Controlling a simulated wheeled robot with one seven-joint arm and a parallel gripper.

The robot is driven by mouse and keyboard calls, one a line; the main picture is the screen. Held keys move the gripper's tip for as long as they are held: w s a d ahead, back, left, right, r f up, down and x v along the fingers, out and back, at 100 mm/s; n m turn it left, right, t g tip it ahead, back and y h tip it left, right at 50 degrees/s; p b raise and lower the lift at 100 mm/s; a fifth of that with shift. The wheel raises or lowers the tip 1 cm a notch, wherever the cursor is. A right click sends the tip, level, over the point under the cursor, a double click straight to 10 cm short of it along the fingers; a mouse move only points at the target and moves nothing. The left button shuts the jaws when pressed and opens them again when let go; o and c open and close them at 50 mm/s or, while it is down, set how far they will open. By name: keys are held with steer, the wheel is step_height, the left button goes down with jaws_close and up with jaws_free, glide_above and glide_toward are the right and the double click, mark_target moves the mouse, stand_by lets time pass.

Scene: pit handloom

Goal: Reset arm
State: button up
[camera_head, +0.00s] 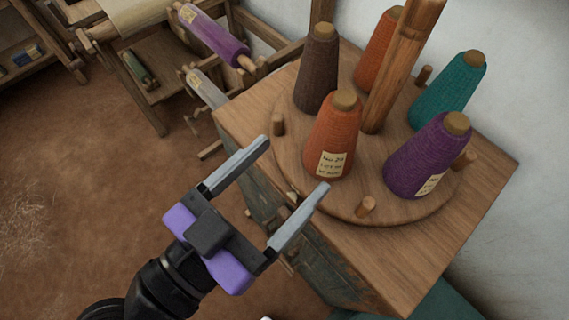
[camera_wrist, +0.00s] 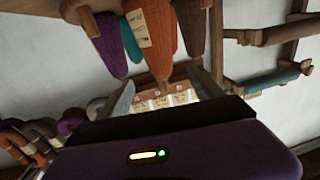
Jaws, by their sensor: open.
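My gripper (camera_head: 297,163) is open and empty in the head view. Its two grey fingers stand wide apart, with the purple gripper body behind them. It is in front of and to the left of the wooden cabinet top (camera_head: 358,255), and no thing lies between the fingers. In the wrist view the fingertips of my gripper (camera_wrist: 168,92) show at either side of a wooden piece with pale labels (camera_wrist: 168,100). I cannot tell how far away that piece is.
A round wooden stand (camera_head: 310,199) on the cabinet carries orange (camera_head: 331,140), purple (camera_head: 425,158), teal (camera_head: 449,92) and brown (camera_head: 317,70) yarn cones around a post (camera_head: 398,70). A loom with a purple roll (camera_head: 215,38) stands behind.

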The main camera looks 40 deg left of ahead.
stand_by(0.3)
steer(key=s+a+n+g+y, duration=0.1)
steer(key=s+a+n+y, duration=0.1)
steer(key=a+n+y, duration=0.65)
step_height(320, 180, down, 4)
steer(key=n+g+y, duration=0.3)
steer(key=w+d+f+m, duration=0.1)
steer(key=d+f, duration=0.3)
steer(key=d, duration=0.5)
steer(key=w+d+f, duration=0.1)
steer(key=d+f, duration=0.3)
steer(key=d, duration=0.5)
steer(key=s+d+f+m+h, duration=0.1)
steer(key=s+d+m+h, duration=0.2)
steer(key=d, duration=0.5)
steer(key=s+d+f+m+h, duration=0.1)
steer(key=s+d+m+h, duration=0.2)
steer(key=d, duration=0.4)
steer(key=s+d+f+m+h, duration=0.2)
steer(key=s+d+m+h, duration=0.2)
steer(key=d, duration=0.4)
steer(key=shift+d+t+h, duration=0.35)
steer(key=shift+t+h, duration=0.05)
steer(key=shift+h, duration=0.15)
